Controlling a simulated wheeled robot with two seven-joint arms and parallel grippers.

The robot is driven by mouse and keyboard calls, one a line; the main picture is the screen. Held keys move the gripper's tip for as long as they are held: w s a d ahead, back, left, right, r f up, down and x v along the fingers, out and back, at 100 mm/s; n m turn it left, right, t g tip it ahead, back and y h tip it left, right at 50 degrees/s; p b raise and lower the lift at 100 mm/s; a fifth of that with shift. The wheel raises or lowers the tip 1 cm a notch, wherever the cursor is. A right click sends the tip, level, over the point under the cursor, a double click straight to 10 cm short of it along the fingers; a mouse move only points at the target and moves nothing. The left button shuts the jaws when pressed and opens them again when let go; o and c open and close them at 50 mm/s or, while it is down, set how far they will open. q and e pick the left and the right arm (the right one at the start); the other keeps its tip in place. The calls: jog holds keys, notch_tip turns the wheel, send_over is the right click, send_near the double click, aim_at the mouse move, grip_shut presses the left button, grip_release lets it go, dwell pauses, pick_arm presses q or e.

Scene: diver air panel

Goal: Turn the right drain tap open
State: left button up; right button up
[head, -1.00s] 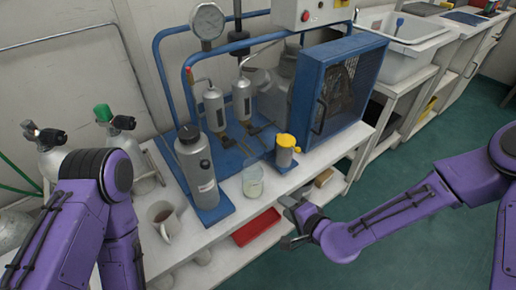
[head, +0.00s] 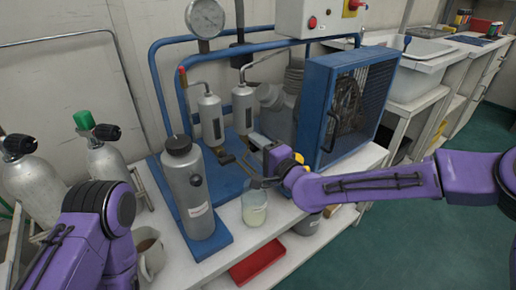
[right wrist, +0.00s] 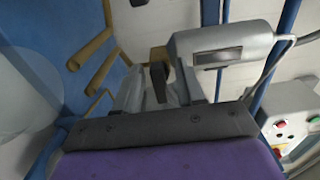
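The right metal cylinder (head: 243,108) hangs on the blue panel beside the left cylinder (head: 211,118). My right gripper (head: 253,160) is below the right cylinder, its fingers pointing toward the panel. It hides most of the right drain tap in the head view. In the right wrist view, a brown tap part (right wrist: 159,72) shows between my two spread finger pieces, below the end of the grey cylinder (right wrist: 222,50). I cannot tell whether the fingers touch it. The left drain tap (head: 225,158) shows brass under the left cylinder. My left gripper is out of view.
A red tray (head: 258,262) lies lower down. Brass rods (right wrist: 92,48) run beside the fingers.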

grip_shut()
jog(key=shift+n, duration=0.3)
jog(key=n, duration=0.2)
jog(key=shift+n, duration=0.4)
jog(key=n+p, duration=0.1)
jog(key=n, duration=0.3)
jog(key=shift+n, duration=0.3)
jog(key=n, duration=0.4)
jog(key=shift+n, duration=2)
